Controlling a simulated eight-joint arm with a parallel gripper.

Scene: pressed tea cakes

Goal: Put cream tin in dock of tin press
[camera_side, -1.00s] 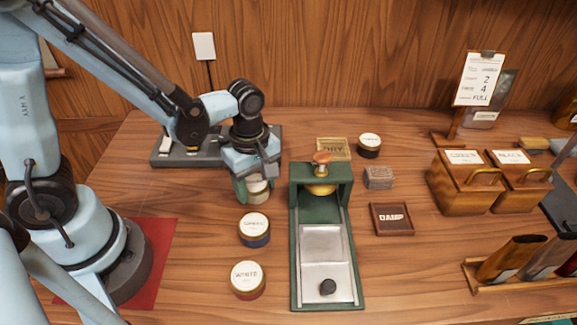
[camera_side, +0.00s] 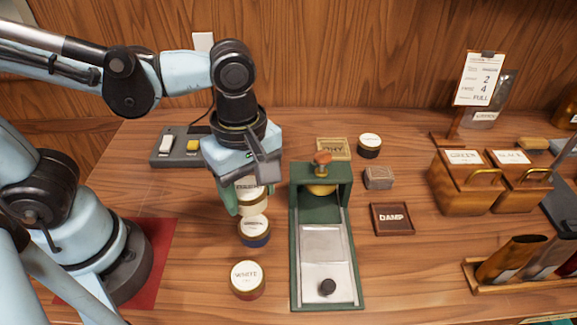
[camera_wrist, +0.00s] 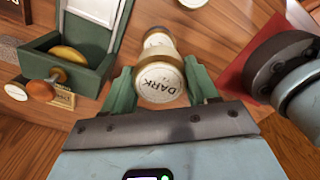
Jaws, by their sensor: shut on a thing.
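My gripper (camera_side: 250,200) is shut on the cream tin (camera_side: 252,203), a pale round tin with a gold rim. In the wrist view the tin (camera_wrist: 158,82) sits between the green fingers, its lid reading "DARK". In the side view it is left of the tin press (camera_side: 320,217) and overlaps the far edge of the blue tin; it looks held above the table. The press is green, with a wooden knob (camera_side: 322,158) over a brass part and a metal slide bed running to the front. The press also shows at the left of the wrist view (camera_wrist: 92,68).
Wooden boxes (camera_side: 463,190) stand further right.

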